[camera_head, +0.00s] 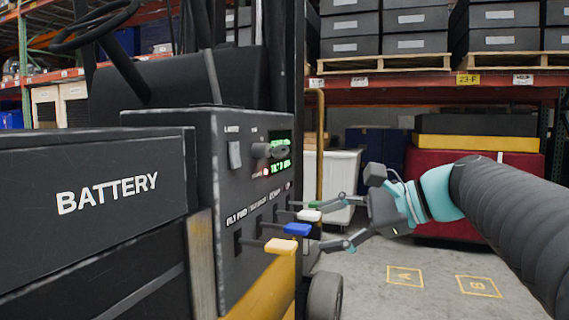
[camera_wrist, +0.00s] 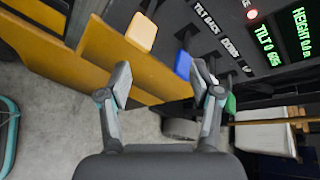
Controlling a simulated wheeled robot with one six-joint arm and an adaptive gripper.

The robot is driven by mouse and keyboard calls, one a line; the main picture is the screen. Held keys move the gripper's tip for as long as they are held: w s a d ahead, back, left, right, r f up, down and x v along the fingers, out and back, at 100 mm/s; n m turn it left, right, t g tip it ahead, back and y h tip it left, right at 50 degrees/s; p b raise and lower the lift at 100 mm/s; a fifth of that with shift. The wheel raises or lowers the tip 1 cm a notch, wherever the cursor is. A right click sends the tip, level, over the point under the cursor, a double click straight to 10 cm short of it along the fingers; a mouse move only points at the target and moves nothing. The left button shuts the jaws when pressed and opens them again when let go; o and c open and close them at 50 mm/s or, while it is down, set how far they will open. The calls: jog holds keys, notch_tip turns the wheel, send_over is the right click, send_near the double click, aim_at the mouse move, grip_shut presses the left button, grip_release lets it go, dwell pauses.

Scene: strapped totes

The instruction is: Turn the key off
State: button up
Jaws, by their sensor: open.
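The key switch (camera_head: 261,150) is a small grey knob with a key-like grip on the upper part of the truck's dark control panel (camera_head: 225,195). It sits left of the green display (camera_head: 281,142), and its exact turn position is hard to tell. It is not clearly seen in the wrist view. My gripper (camera_head: 321,225) is open and empty, low and right of the key, by the levers. In the wrist view, my gripper (camera_wrist: 162,76) has its fingers spread, with the orange lever (camera_wrist: 142,32) and blue lever (camera_wrist: 183,65) beyond them.
A light switch (camera_head: 235,155) is left of the key. A red lamp (camera_wrist: 252,14) is lit. Floor (camera_head: 390,265) to the right is free.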

aim_at(288, 152)
jog(key=w+d+r+m+y, duration=0.1)
jog(key=w+d+r+y, duration=0.15)
jog(key=r, duration=0.35)
jog(key=w+d+r+m+y, duration=0.1)
jog(key=w+r+y, duration=0.15)
jog(key=r, duration=0.25)
jog(key=x, duration=1.3)
jog(key=shift+a+r, duration=0.1)
jog(key=shift+r, duration=0.1)
jog(key=c, duration=1.2)
